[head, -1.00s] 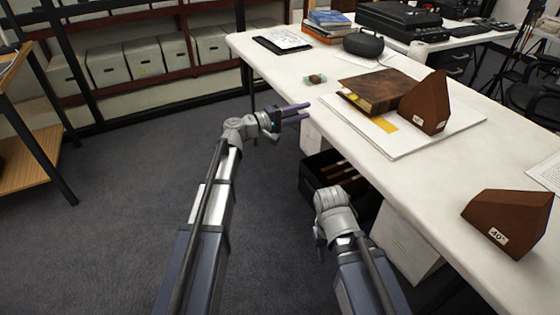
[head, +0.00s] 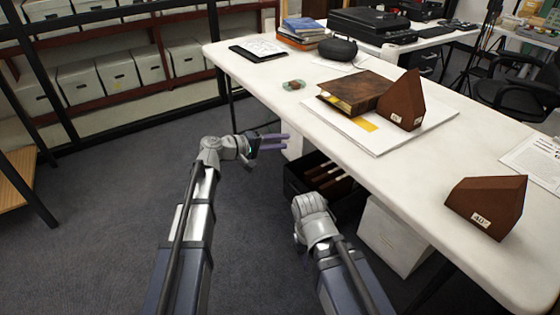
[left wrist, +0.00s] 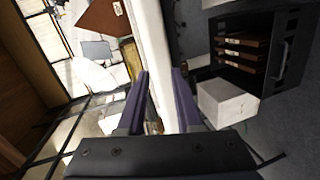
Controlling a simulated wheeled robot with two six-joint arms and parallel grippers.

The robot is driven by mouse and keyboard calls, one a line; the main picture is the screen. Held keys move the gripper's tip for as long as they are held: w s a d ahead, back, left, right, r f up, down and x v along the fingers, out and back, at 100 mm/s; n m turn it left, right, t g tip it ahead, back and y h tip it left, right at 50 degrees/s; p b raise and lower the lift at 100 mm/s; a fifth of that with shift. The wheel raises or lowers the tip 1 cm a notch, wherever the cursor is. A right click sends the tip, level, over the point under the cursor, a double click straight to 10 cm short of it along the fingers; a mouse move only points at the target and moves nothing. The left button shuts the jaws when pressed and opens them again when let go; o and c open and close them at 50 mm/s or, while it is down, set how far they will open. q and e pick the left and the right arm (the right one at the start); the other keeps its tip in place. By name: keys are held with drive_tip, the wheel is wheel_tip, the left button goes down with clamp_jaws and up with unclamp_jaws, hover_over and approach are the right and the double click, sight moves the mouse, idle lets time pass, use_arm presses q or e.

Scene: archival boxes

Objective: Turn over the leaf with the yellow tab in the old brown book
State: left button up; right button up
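The old brown book (head: 352,92) lies closed on a white board (head: 385,138) on the table. A yellow tab (head: 364,124) sticks out from its near side onto the board. A brown wedge (head: 403,100) stands against the book's right side. My left gripper (head: 284,142) is open and empty, off the table's near edge and short of the book; its two fingers show apart in the left wrist view (left wrist: 164,105). My right arm ends in a grey wrist (head: 316,215) below the table edge; its fingers are hidden.
A second wedge (head: 486,205) stands at the table's right front. A small object (head: 293,85) lies left of the book. A black speaker-like thing (head: 338,48) and stacked books (head: 303,32) stand behind. A black crate (head: 318,178) and white box (head: 396,236) sit under the table.

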use_arm(q)
drive_tip(key=shift+m+g+y, duration=0.7)
drive_tip(key=shift+g+y, duration=0.1)
drive_tip(key=shift+g, duration=0.1)
drive_tip(key=shift+s+d+f, duration=0.15)
drive_tip(key=shift+s+f, duration=1.85)
drive_tip(key=shift+f, duration=0.15)
